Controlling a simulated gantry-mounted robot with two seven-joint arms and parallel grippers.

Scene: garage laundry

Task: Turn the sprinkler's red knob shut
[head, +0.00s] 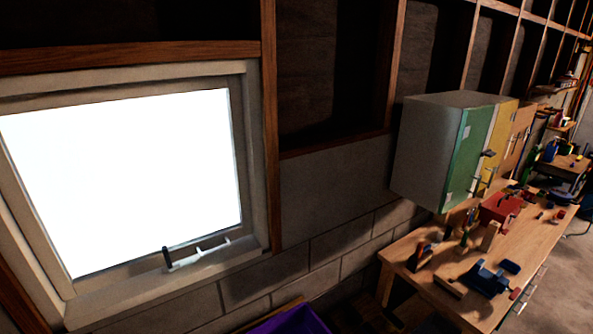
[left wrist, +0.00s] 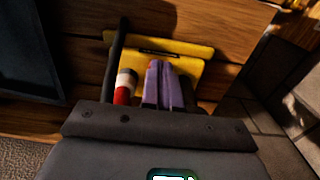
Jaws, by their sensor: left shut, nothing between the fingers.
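In the left wrist view, my left gripper (left wrist: 160,68) is shut and empty, its two purple fingers side by side in front of a yellow plate (left wrist: 196,48) on brown wood. Just left of the fingers is a small part with a red band and a whitish top (left wrist: 125,88); it may be the red knob, but its lower end is hidden behind my gripper's body. I cannot tell whether the fingers touch it. A dark upright bar (left wrist: 118,48) stands just left of it. The head view shows neither the sprinkler nor either gripper.
The left wrist view has wooden boards (left wrist: 220,18), a dark panel (left wrist: 28,55) at left and grey blocks (left wrist: 290,85) at right. The head view has a bright window (head: 125,180), a wall cabinet (head: 430,150) and a cluttered workbench (head: 525,250). A purple bin (head: 290,322) shows at the bottom.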

